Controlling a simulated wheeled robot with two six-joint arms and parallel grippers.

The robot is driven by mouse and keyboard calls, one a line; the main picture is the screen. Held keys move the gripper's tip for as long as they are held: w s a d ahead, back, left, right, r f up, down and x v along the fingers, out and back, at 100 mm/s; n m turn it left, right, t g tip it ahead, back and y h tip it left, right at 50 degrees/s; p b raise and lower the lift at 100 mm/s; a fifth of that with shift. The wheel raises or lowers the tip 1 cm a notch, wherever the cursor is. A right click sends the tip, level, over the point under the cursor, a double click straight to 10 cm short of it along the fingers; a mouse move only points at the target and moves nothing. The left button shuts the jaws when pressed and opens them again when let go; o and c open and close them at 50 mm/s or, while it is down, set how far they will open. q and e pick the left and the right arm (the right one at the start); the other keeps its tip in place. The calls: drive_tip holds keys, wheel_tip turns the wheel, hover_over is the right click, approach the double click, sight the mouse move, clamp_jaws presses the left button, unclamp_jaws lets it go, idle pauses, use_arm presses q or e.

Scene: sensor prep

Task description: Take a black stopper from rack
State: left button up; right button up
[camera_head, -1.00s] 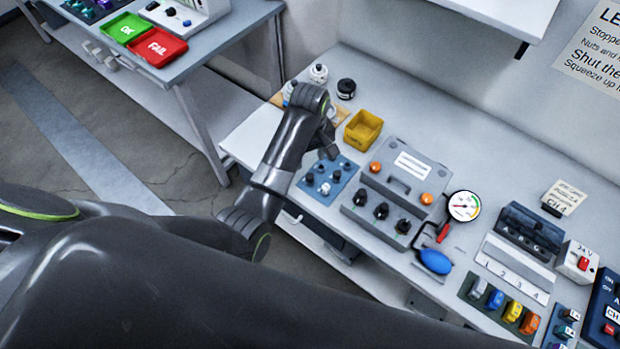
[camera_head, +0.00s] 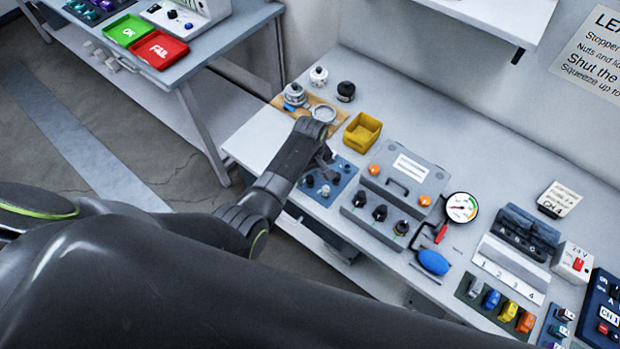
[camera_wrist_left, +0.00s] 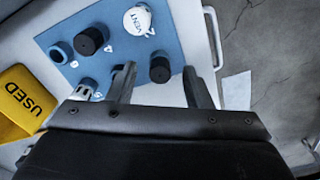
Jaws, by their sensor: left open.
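The blue rack (camera_head: 345,181) lies on the bench below my left gripper (camera_head: 328,160); it also shows in the left wrist view (camera_wrist_left: 112,62). On it in that view stand a black stopper (camera_wrist_left: 90,40) and a second black stopper (camera_wrist_left: 160,68). A white piece marked VENT (camera_wrist_left: 137,18), a dark ring-like piece (camera_wrist_left: 60,52) and a grey-white piece (camera_wrist_left: 85,90) are also there. My left gripper (camera_wrist_left: 159,66) is open. Its fingertips appear either side of the second black stopper; I cannot tell how far above it. My right gripper is not in view.
A yellow bin (camera_head: 362,132) marked USED stands beside the rack. A grey case (camera_head: 402,185) with black knobs is to its right, then a gauge with a blue bulb (camera_head: 433,262). Jars (camera_head: 319,76) stand at the back left. The bench's front edge is close to the rack.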

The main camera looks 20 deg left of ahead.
sight(310, 178)
use_arm(q)
drive_tip(key=shift+c, duration=0.5)
clamp_jaws()
wheel_tip(310, 178, up, 10)
drive_tip(key=b, duration=0.1)
idle(0.4)
drive_tip(key=c, duration=0.7)
unclamp_jaws()
drive_tip(key=shift+c, duration=0.8)
